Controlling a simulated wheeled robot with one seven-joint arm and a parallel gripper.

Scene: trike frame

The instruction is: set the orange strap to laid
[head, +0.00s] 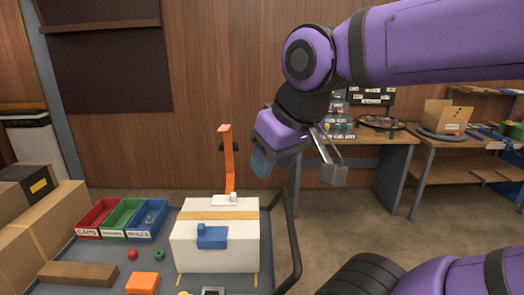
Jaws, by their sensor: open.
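The orange strap (228,162) stands upright at the back of the white box (215,250), on a pale base plate on its top. A small dark piece sits beside the strap's upper part. My gripper (298,172) is to the right of the strap, apart from it, with its fingers spread and nothing seen between them.
Red, green and blue bins (121,218) stand left of the box. A brown bar (77,273), an orange block (142,283) and small round pieces lie nearby. A dark rail (294,240) borders the tray on the right. Cardboard boxes (42,235) stand far left.

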